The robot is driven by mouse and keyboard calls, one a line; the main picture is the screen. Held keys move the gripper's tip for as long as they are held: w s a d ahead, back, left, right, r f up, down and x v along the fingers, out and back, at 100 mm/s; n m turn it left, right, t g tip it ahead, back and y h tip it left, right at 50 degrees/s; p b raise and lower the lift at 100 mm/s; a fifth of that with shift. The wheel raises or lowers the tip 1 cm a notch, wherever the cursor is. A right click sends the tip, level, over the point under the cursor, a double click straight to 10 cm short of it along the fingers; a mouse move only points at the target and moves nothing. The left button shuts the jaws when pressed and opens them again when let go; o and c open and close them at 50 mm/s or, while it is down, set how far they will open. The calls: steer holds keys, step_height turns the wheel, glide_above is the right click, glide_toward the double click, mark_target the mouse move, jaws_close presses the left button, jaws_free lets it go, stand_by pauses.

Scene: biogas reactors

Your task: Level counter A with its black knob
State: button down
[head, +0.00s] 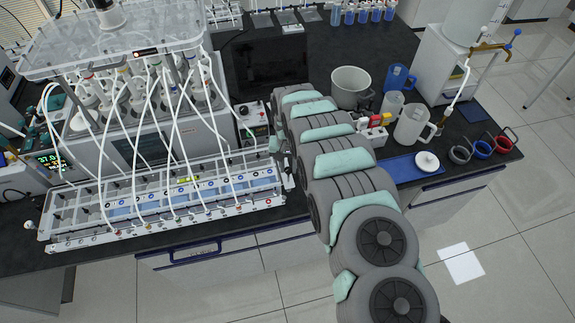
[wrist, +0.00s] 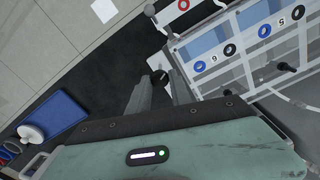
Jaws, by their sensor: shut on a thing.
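Counter A appears to be the long white and clear counter (head: 70,240) with numbered cells, on the bench at left in the head view. Its near right end, with coloured rings, shows at the upper right of the wrist view (wrist: 245,52). My gripper (head: 289,186) is at the counter's right end. In the wrist view its two fingers (wrist: 158,80) are closed about a small black knob (wrist: 159,76) at the counter's corner; the fingers partly hide it. A small yellow-green spot (head: 188,180), possibly a level vial, shows on the counter. I cannot read its bubble.
Thin white tubes (head: 135,170) arch over the counter from the bottle unit behind it. Right of my arm stand a steel pot (head: 350,86), plastic jugs (head: 412,124) and a blue tray (head: 405,168), also in the wrist view (wrist: 55,115). Cabinets and open floor lie in front.

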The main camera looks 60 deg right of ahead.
mark_target(288, 169)
steer(key=shift+r, duration=0.1)
stand_by(0.5)
steer(key=c, duration=1.2)
jaws_free()
steer(key=shift+r, duration=0.1)
step_height(288, 169, up, 11)
steer(key=shift+f+p, duration=0.2)
steer(key=shift+p, duration=0.4)
